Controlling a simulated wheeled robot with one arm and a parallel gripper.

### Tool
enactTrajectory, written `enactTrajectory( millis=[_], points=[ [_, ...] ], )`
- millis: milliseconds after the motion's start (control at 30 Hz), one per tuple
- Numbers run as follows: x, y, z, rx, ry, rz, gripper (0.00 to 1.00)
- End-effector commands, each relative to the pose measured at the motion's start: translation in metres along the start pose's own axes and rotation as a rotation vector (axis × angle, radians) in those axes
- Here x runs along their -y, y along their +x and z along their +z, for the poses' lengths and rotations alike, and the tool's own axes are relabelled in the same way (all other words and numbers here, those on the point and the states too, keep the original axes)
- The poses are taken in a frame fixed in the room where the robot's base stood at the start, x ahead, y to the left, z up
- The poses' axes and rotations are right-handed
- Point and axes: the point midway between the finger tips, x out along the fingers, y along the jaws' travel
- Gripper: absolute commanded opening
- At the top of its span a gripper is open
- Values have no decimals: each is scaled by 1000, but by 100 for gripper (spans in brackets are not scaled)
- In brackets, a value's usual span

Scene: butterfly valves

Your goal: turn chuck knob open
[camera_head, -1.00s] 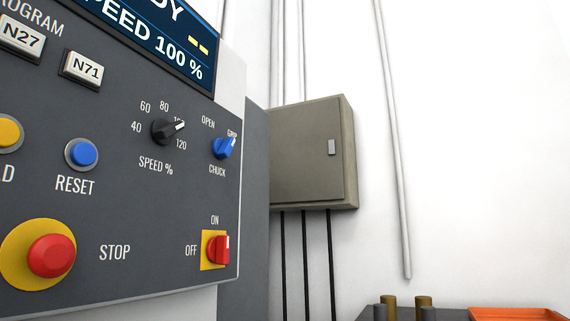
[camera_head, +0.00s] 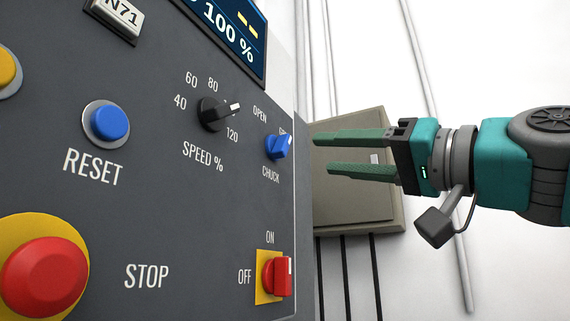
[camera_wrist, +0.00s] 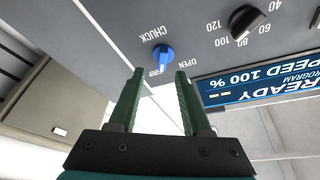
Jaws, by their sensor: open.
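The blue chuck knob (camera_head: 279,146) sits near the right edge of the dark control panel (camera_head: 150,215), between the OPEN and CHUCK labels. Its pointer faces up-right toward the partly hidden grip label. In the wrist view the knob (camera_wrist: 163,56) lies beyond the fingertips, roughly centred between them. My gripper (camera_head: 320,152) is open and empty, its two green fingers pointing at the panel edge from the right. A gap shows between the fingertips and the knob, and they do not appear to touch.
The black speed knob (camera_head: 215,113) is left of the chuck knob. The red on/off switch (camera_head: 278,275) is below it, and the red STOP button (camera_head: 45,278) is lower left. A grey wall box (camera_head: 350,205) stands behind my gripper.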

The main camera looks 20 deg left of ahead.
Motion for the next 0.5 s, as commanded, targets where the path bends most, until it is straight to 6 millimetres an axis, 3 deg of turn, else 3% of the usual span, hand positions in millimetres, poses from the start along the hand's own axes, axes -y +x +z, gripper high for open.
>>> enactTrajectory(
  millis=[100, 233, 500],
  points=[
    [5, 0, -12, -26, 7, -22, 49],
    [4, 8, -12, -26, 9, -21, 49],
    [5, 41, -13, -26, 9, -21, 49]
  ],
)
